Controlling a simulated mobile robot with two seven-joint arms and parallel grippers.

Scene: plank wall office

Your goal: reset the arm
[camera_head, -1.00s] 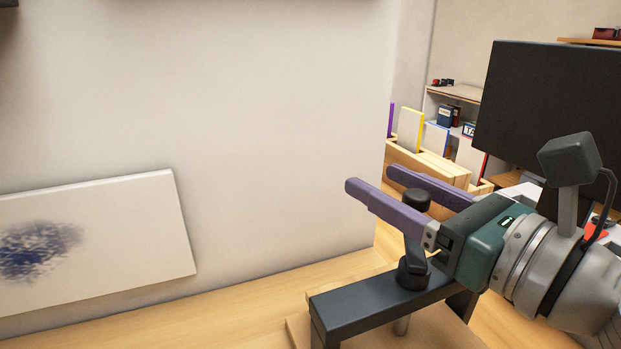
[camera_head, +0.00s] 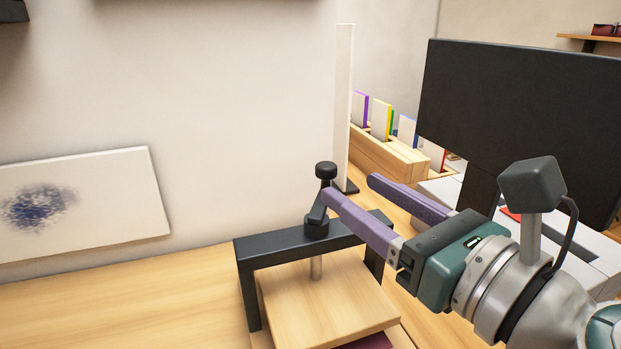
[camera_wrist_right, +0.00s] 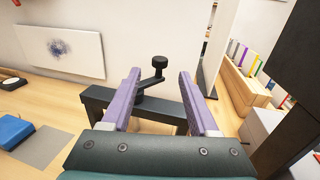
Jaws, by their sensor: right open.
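My right gripper (camera_head: 347,203) comes in from the right in the head view. Its two purple fingers are spread apart with nothing between them. The fingers also show in the right wrist view (camera_wrist_right: 160,78). A black press frame with a crank handle (camera_head: 318,228) stands on the desk just left of the gripper in the head view. In the right wrist view the crank knob (camera_wrist_right: 159,62) shows beyond and between the fingertips, apparently clear of them. Wooden boards (camera_head: 325,300) lie under the frame's crossbar. My left gripper is not in view.
A black monitor (camera_head: 520,115) stands at the right, behind my right arm. A wooden holder with folders (camera_head: 385,155) and a white upright panel (camera_head: 343,100) are behind the press. A stained white board (camera_head: 85,200) leans on the wall at left.

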